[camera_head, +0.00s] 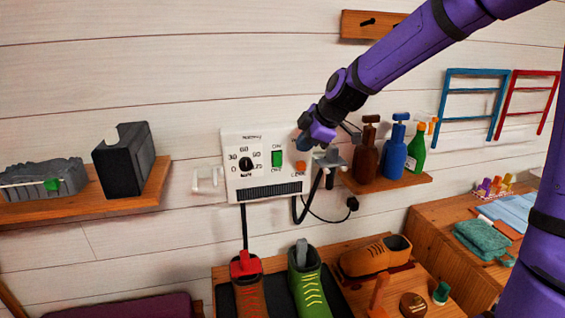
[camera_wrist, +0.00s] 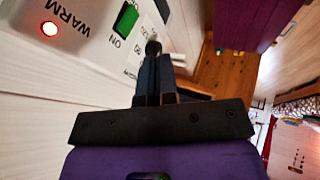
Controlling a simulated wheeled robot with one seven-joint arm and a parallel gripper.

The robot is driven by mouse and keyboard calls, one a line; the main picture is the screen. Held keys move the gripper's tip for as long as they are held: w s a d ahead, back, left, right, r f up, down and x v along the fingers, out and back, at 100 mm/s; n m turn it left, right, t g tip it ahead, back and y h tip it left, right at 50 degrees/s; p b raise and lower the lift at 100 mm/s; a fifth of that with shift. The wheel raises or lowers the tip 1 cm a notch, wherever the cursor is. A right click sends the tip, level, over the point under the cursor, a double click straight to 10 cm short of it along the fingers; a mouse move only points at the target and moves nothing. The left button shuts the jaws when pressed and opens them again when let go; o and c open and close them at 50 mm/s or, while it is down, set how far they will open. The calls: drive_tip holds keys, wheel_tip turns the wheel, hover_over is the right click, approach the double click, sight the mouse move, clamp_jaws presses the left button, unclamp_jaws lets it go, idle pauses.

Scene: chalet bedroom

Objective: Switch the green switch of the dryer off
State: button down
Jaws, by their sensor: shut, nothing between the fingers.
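The dryer's white control box (camera_head: 234,184) is on the wall in the head view, with a dial (camera_head: 246,164) and the green switch (camera_head: 277,158) between ON and OFF labels. The switch (camera_wrist: 126,18) also shows at the top of the wrist view, beside the ON label; I cannot tell its position. My gripper (camera_head: 300,143) is at the right part of the box, right of the switch. In the wrist view its dark fingers (camera_wrist: 154,62) are shut and empty, pointing along the panel. Whether they touch the box is unclear.
A red light (camera_wrist: 50,28) labelled WARM is lit. A shelf with bottles (camera_head: 392,150) is at the right, and one with a dark box (camera_head: 124,160) at the left. Shoes (camera_head: 308,285) stand below on a bench. A black cable (camera_head: 330,219) hangs under the dryer.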

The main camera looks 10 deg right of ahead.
sight(282, 161)
drive_tip(key=x, duration=0.4)
drive_tip(key=w+x, duration=0.1)
drive_tip(key=x, duration=0.2)
drive_tip(key=w+r+x, duration=0.1)
drive_tip(key=x, duration=0.3)
drive_tip(key=shift+w+d+f, duration=0.15)
drive_tip(key=shift+w+f, duration=0.05)
drive_tip(key=shift+f, duration=0.15)
drive_tip(key=shift+w, duration=0.55)
drive_tip(key=shift+f, duration=0.1)
